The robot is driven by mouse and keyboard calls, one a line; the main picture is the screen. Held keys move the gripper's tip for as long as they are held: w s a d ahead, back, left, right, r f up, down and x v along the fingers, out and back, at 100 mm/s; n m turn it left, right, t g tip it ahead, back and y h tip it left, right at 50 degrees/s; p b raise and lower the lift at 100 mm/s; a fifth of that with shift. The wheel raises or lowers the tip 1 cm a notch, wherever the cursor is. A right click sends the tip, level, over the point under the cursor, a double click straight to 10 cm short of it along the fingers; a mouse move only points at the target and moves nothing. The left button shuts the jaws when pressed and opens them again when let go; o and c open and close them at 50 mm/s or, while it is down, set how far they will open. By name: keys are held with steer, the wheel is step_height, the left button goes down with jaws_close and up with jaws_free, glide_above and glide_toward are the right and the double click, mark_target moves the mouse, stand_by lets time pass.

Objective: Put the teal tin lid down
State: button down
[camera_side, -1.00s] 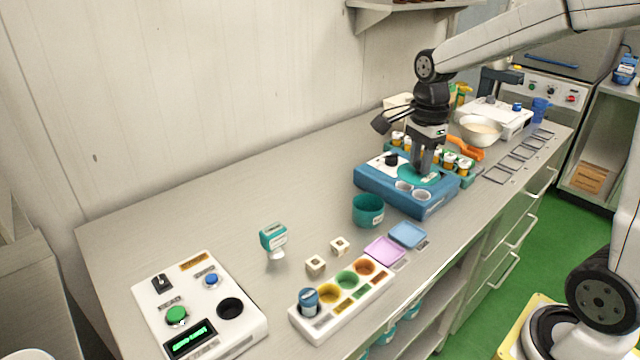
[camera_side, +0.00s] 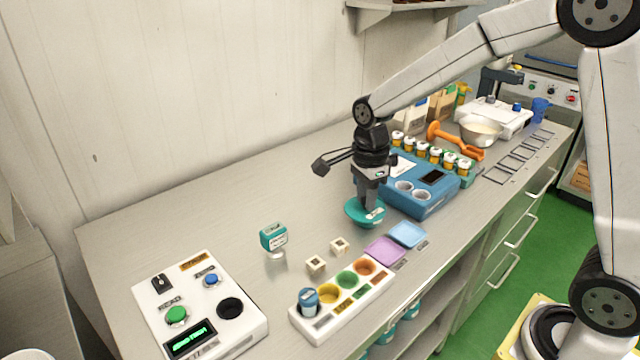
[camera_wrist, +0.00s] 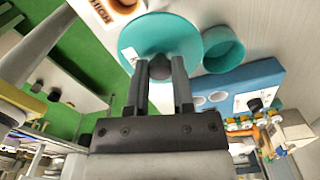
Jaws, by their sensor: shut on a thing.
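The teal tin lid (camera_side: 352,208) is a round disc with a dark knob and a small white label. My gripper (camera_side: 369,207) is shut on the knob and holds the lid above the counter. In the wrist view the lid (camera_wrist: 180,38) fills the top middle, with my gripper (camera_wrist: 160,68) at its knob. The open teal tin (camera_wrist: 222,50) shows beside the lid in the wrist view, apart from it in the picture. The height of the lid above the counter is unclear.
A blue machine (camera_side: 425,205) with two cups stands right of my gripper. Pink (camera_side: 385,250) and blue (camera_side: 407,234) squares and a white tray (camera_side: 345,309) with coloured wells lie in front. Two small cubes (camera_side: 328,255) are near. The counter's left middle (camera_side: 190,220) is mostly clear.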

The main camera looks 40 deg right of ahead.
steer(key=w+f, duration=0.3)
steer(key=w, duration=0.1)
steer(key=w+f, duration=0.3)
steer(key=w, duration=0.2)
steer(key=w+f, duration=0.3)
steer(key=w, duration=0.1)
steer(key=shift+w+d+f, duration=0.1)
steer(key=shift+w+d, duration=0.05)
steer(key=shift+w, duration=0.05)
steer(key=shift+w+f, duration=0.2)
steer(key=shift+f, duration=1.65)
steer(key=shift+f, duration=0.15)
steer(key=shift+c, duration=2.4)
jaws_free()
